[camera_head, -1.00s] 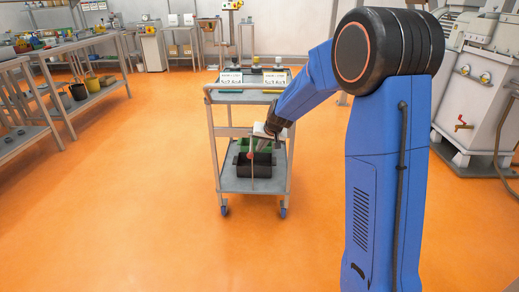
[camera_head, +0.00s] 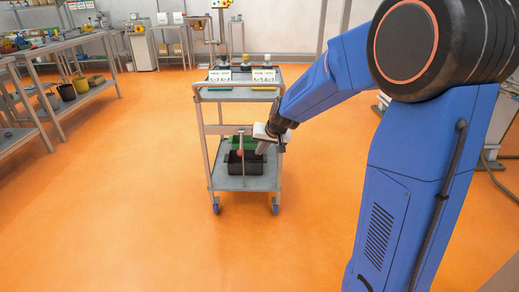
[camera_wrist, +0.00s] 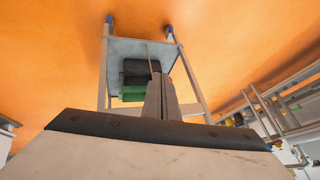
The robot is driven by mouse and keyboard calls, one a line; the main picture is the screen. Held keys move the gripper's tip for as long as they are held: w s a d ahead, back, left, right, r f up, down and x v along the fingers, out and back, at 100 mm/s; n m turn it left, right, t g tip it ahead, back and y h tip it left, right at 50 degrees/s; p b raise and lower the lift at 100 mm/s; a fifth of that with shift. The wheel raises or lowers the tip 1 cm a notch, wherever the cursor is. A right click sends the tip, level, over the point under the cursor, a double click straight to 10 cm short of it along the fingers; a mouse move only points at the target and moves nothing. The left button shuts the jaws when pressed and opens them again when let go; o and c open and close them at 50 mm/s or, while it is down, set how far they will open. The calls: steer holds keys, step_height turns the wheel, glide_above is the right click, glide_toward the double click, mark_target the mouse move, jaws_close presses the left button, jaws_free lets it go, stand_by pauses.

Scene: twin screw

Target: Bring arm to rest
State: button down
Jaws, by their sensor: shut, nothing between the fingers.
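My blue arm reaches from the right of the head view toward a grey cart (camera_head: 238,96). My gripper (camera_head: 262,149) points down beside the cart, in front of its lower part, and overlaps the black bin in the picture. In the wrist view my gripper (camera_wrist: 160,88) has its two fingers together, with nothing seen between them. Whether the fingers touch the cart or bin cannot be told.
A black bin (camera_head: 243,166) and a green bin (camera_head: 236,143) sit on the cart's lower shelf. Signs and bottles stand on its top. Workbenches (camera_head: 70,50) line the left. Orange floor (camera_head: 120,200) is open left and front.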

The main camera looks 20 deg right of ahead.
stand_by(0.3)
steer(key=s+r+n+g, duration=0.1)
steer(key=s+r, duration=0.3)
steer(key=s, duration=0.6)
steer(key=s+r+n, duration=0.1)
steer(key=s+r, duration=0.3)
steer(key=s, duration=0.7)
steer(key=s+d+f+h, duration=0.1)
steer(key=s+d, duration=0.2)
steer(key=s, duration=1.7)
steer(key=shift+s+n+g+h, duration=0.15)
steer(key=shift+n+g+h, duration=0.15)
steer(key=shift+g+h, duration=0.1)
